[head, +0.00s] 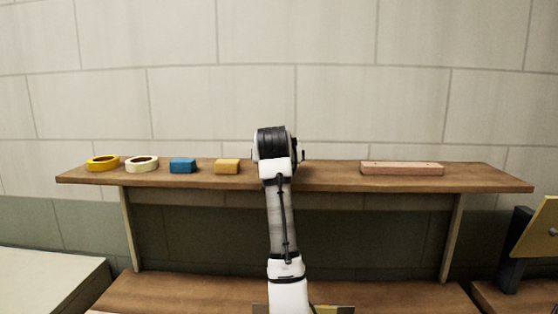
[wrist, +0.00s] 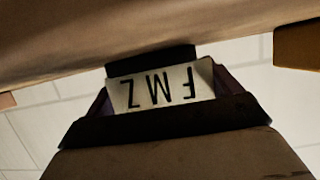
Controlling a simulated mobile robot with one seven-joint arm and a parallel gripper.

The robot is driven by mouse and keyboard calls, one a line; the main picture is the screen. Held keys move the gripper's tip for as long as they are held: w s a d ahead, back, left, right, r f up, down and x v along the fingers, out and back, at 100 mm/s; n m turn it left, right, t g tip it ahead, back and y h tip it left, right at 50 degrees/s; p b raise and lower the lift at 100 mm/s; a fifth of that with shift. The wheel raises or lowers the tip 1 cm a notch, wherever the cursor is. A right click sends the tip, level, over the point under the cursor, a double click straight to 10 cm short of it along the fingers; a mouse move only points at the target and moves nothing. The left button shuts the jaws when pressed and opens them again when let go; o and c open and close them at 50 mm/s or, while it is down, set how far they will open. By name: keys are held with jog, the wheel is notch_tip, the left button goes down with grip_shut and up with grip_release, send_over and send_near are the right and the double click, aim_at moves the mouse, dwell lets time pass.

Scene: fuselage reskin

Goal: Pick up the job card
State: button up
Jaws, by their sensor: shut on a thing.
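The job card (wrist: 160,90) appears in the wrist view as a small white piece with black letters, upside down, that seem to read FMZ. It sits between the dark fingers of my gripper (wrist: 157,88), which is shut on it. Its edges are partly covered by the fingers. In the head view, my arm rises in front of the shelf's middle and hides the card and the fingertips.
The wooden shelf (head: 330,183) holds a yellow ring (head: 103,167), a cream ring (head: 142,168), a blue block (head: 183,165), a yellow block (head: 227,166) and a long pinkish bar (head: 402,168). A wall stands behind. A tan panel (head: 538,228) is at right.

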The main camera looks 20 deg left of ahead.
jog(key=shift+r, duration=0.15)
notch_tip(320, 180, up, 20)
jog(key=f, duration=0.1)
notch_tip(320, 180, down, 9)
jog(key=b, duration=0.9)
jog(key=shift+r, duration=0.2)
